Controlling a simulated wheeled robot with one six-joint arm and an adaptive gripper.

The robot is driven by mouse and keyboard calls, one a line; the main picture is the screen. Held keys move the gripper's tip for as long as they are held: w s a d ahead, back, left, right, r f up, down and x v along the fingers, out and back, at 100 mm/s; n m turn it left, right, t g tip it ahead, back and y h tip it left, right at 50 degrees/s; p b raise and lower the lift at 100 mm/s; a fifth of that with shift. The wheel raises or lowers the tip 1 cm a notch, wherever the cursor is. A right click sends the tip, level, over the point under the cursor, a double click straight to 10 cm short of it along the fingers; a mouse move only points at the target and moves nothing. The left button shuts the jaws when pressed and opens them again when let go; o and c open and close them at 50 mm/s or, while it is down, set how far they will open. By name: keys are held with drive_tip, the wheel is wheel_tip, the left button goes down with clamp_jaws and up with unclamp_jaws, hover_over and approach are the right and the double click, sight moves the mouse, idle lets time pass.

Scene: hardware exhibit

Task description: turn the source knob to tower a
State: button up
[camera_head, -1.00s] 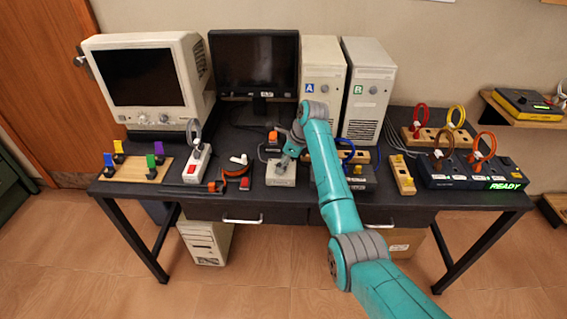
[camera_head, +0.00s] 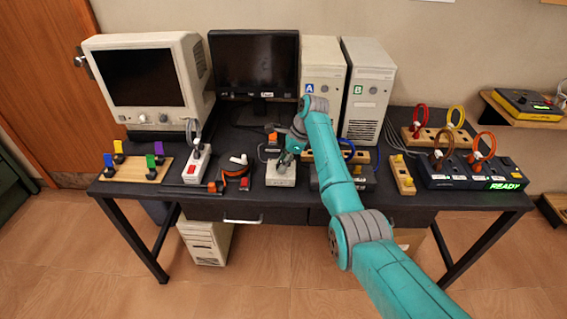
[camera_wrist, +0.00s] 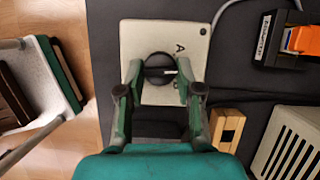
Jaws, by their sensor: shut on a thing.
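The source box (camera_head: 281,180) is a small pale box near the middle of the desk's front. In the wrist view the box (camera_wrist: 135,35) carries a round black knob (camera_wrist: 158,60) and a printed letter A beside its rim. A short white mark on the knob points toward the right of that view. My gripper (camera_wrist: 160,74) is shut on the knob, one finger on each side. In the head view my gripper (camera_head: 287,157) covers the knob and part of the box. Tower A (camera_head: 319,75), with a blue A label, stands behind.
Tower B (camera_head: 365,90) stands right of tower A. An orange-topped block (camera_wrist: 300,40) lies close to the box. A wooden block (camera_wrist: 227,128) is near my fingers.

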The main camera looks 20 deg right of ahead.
drive_tip(key=n+g, duration=0.2)
drive_tip(key=n, duration=0.2)
drive_tip(key=shift+w+n, duration=0.15)
drive_tip(key=shift+n, duration=0.55)
drive_tip(key=o, duration=1.1)
drive_tip(key=shift+o, duration=0.2)
drive_tip(key=v, duration=1.2)
drive_tip(key=shift+w, duration=0.15)
